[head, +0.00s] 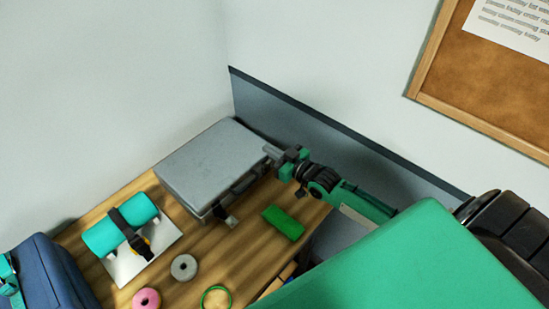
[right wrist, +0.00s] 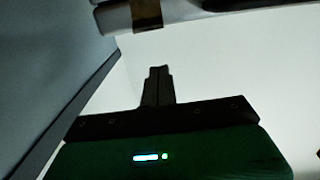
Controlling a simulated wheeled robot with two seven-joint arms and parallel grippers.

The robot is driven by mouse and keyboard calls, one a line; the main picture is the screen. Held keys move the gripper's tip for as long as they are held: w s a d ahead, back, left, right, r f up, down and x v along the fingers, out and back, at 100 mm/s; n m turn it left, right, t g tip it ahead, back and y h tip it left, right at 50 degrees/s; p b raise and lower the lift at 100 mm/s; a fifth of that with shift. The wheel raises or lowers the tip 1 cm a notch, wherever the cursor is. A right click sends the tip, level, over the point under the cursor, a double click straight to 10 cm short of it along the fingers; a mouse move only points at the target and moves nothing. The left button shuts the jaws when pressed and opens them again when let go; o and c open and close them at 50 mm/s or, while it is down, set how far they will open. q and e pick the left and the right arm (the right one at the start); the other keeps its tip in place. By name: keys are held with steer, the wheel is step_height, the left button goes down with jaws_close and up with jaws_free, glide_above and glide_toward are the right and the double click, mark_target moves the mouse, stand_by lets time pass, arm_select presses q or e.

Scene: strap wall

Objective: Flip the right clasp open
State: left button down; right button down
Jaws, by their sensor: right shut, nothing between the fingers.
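A grey case (head: 205,160) lies closed on the wooden table, its front side towards the lower right. A dark handle (head: 244,183) is on that front side. The left clasp (head: 230,221) juts out from the front near the left corner. My right gripper (head: 272,152) is at the case's right front corner and covers the right clasp's area in the head view. In the right wrist view its fingers (right wrist: 158,85) are together and empty, and a brass-coloured clasp (right wrist: 146,14) shows on an edge beyond them. A gap shows between fingertips and clasp. My left gripper is out of view.
A green block (head: 283,222) lies in front of the case. A teal roll (head: 120,224) with a black strap rests on a pale plate. A grey ring (head: 184,267), pink ring (head: 146,299), green hoop (head: 216,297) and blue bag (head: 50,275) are nearer. Walls stand behind.

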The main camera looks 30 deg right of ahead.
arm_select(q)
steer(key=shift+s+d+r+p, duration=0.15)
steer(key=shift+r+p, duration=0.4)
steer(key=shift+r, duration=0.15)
arm_select(e)
steer(key=f, duration=0.2)
steer(key=s+f, duration=0.1)
steer(key=shift+d+f, duration=0.2)
steer(key=shift+f, duration=0.2)
steer(key=shift+s, duration=0.1)
